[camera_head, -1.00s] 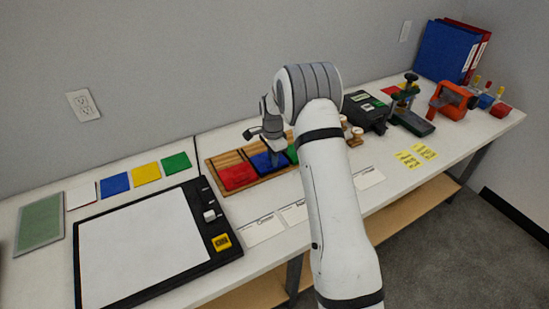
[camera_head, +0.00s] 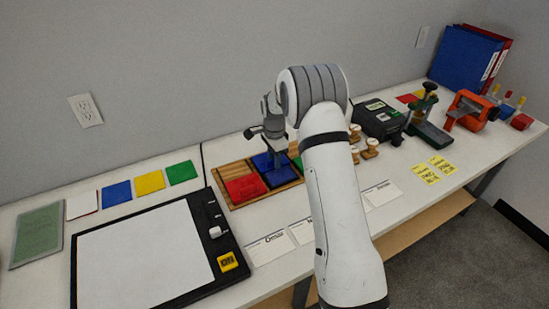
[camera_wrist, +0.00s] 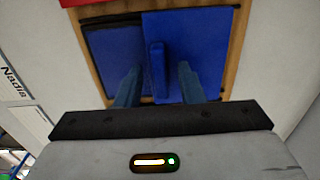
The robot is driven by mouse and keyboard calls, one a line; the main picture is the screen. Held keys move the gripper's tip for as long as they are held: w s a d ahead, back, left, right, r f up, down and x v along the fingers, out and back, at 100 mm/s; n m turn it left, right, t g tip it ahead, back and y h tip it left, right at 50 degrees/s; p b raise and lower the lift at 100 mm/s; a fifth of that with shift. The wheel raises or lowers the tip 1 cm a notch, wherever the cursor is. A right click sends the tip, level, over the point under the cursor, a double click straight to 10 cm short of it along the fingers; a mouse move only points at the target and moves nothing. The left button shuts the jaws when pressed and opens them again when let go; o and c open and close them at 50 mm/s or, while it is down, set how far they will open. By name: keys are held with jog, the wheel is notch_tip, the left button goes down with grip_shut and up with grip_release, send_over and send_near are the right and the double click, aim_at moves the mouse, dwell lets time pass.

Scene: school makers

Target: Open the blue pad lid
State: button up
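The blue pad (camera_head: 284,176) sits on a wooden tray (camera_head: 238,203) between a red pad (camera_head: 246,188) and a green pad partly hidden by my arm. In the wrist view a blue lid panel (camera_wrist: 210,45) with a narrow raised tab (camera_wrist: 157,70) lies to the right of a second blue surface (camera_wrist: 115,50) with a dark border. I cannot tell how far the lid is tilted. My gripper (camera_wrist: 160,86) is open above the blue pad, one finger on each side of the tab, with visible gaps.
A drawing board (camera_head: 140,252) lies at the left. Coloured squares (camera_head: 150,182) lie behind it. White cards (camera_head: 270,247) lie in front of the tray. Wooden stamps (camera_head: 370,148), a black device (camera_head: 378,118) and a green press (camera_head: 424,115) stand at the right.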

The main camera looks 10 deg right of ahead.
jog(key=shift+r+b, duration=0.45)
jog(key=shift+r, duration=3.45)
jog(key=shift+r, duration=0.15)
jog(key=s+d+r+n, duration=0.1)
jog(key=s+r+n, duration=0.3)
jog(key=s+r, duration=0.5)
jog(key=s+r+n+t, duration=0.1)
jog(key=s+n, duration=0.4)
jog(key=s, duration=0.9)
jog(key=s+d+r+n+t, duration=0.1)
jog(key=s+n, duration=0.4)
jog(key=s, duration=1)
jog(key=shift+s+d+r+t, duration=0.2)
jog(key=shift+d+r+t, duration=0.15)
jog(key=shift+r, duration=0.4)
jog(key=shift+a, duration=0.1)
